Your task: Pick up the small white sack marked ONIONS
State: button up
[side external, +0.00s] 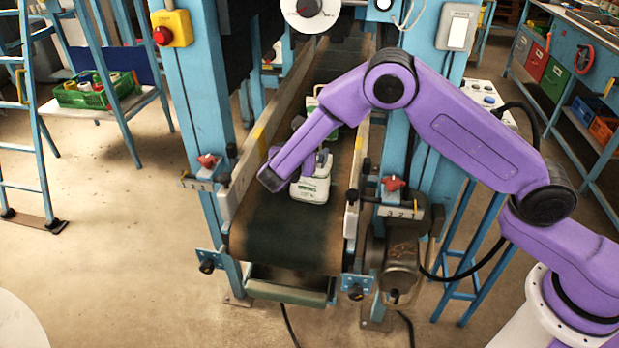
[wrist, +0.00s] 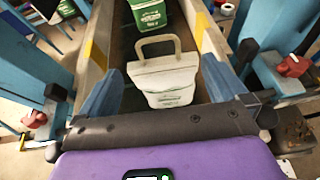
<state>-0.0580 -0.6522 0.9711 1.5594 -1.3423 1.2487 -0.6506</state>
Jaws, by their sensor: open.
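A small white sack (side external: 315,186) with green lettering, too small to read surely, stands on the dark conveyor belt. In the wrist view the white sack (wrist: 168,82) has a tan loop handle at its top and sits between my two blue-grey fingers. My gripper (wrist: 163,76) is open, with one finger on each side of the sack and a visible gap to each. In the side view my gripper (side external: 298,178) is just above and beside the sack, covering part of its upper left.
A green sack with white print (wrist: 150,14) stands farther up the belt, partly cut off in the wrist view. The conveyor belt (side external: 290,230) is bare toward its front end. Metal side rails (side external: 252,165) with red knobs outside bound the belt on both sides.

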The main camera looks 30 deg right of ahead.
jog(key=x, duration=1)
jog(key=shift+w+a, duration=0.1)
jog(key=shift+r, duration=0.15)
grip_shut()
